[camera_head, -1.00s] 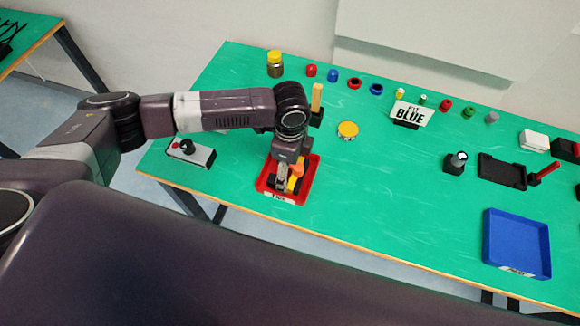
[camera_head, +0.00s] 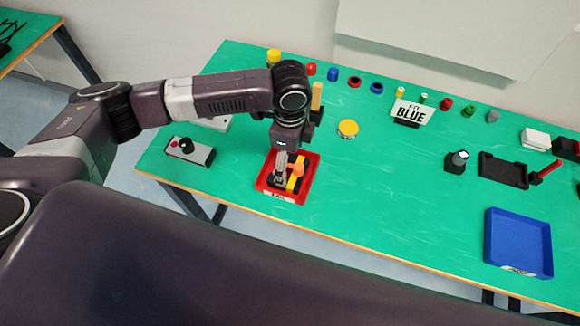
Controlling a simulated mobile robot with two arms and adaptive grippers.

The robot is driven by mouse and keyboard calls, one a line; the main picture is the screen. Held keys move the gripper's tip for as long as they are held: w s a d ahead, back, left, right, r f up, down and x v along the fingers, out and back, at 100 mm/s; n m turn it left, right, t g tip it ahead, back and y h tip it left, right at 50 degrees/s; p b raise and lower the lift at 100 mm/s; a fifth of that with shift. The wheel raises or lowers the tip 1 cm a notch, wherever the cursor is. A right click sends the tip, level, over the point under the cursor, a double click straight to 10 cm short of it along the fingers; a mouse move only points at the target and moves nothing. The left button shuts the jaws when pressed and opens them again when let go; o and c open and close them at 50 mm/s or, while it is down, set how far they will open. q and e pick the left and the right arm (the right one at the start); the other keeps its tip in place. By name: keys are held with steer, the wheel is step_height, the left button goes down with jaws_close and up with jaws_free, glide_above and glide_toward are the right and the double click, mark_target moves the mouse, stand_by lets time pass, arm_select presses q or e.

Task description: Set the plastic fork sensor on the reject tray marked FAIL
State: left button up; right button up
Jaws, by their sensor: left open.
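The red tray (camera_head: 309,176) lies near the front edge of the green table, with a white label (camera_head: 277,196) on its front too small to read surely. My left gripper (camera_head: 283,168) points down over the tray; it is open, and its dark fingers partly hide the inside. A small black and yellow piece (camera_head: 291,184) with some orange beside it lies in the tray under the fingers. I cannot tell surely whether it is the fork sensor, or whether the fingers touch it. My right gripper is not in view.
A grey box with a knob (camera_head: 189,151) stands left of the tray. A yellow-topped round piece (camera_head: 348,129) is to the right. A blue tray (camera_head: 517,243) lies at the right. The table's middle is clear.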

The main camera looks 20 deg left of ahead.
arm_select(q)
step_height(320, 180, up, 8)
steer(key=shift+f+b, duration=0.1)
steer(key=shift+b, duration=0.4)
steer(key=shift+f, duration=0.1)
